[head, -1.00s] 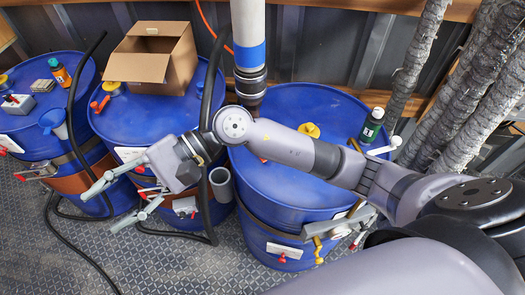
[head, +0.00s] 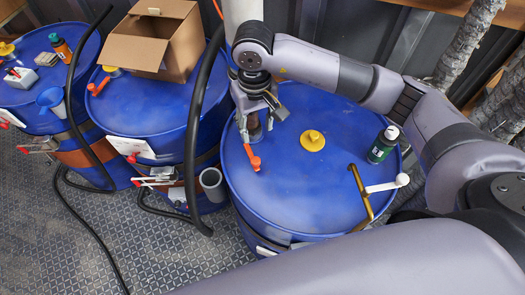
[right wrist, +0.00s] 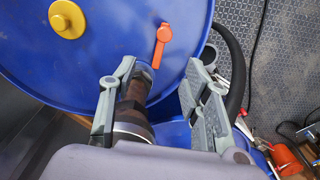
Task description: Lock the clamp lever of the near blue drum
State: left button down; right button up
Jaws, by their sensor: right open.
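The near blue drum (head: 300,205) stands at centre right in the head view; its lid also shows in the right wrist view (right wrist: 100,45). Its clamp lever is not visible; my own grey body covers much of the drum's front. My right gripper (head: 260,122) is open, pointing down over the lid's left part. Its fingers (right wrist: 160,72) stand either side of a dark pipe fitting (right wrist: 137,85) with an orange lever (head: 252,158), which also shows in the right wrist view (right wrist: 162,42). I cannot tell whether they touch the fitting. My left gripper is not in view.
The lid carries a yellow cap (head: 313,140), a green bottle (head: 382,146) and a brass bar (head: 361,195) with a white handle (head: 387,186). A middle drum (head: 140,115) bears a cardboard box (head: 142,50). A black hose (head: 195,120) hangs between the drums.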

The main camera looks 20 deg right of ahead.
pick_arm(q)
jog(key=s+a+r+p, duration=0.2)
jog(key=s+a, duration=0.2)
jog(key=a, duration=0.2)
pick_arm(e)
send_over(255, 160)
notch_tip(255, 160, down, 5)
notch_tip(255, 160, down, 3)
jog(key=shift+s+d+f+p, duration=0.1)
jog(key=shift+f+p, duration=0.1)
jog(key=shift+p, duration=0.45)
notch_tip(255, 160, down, 5)
jog(key=shift+s+r+p, duration=0.1)
jog(key=shift+p, duration=0.65)
notch_tip(255, 160, down, 2)
jog(key=shift+f, duration=0.5)
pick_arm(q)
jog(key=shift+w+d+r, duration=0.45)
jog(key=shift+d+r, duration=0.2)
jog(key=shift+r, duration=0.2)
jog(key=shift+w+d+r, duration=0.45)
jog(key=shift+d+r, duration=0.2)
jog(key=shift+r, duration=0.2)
pick_arm(e)
grip_shut()
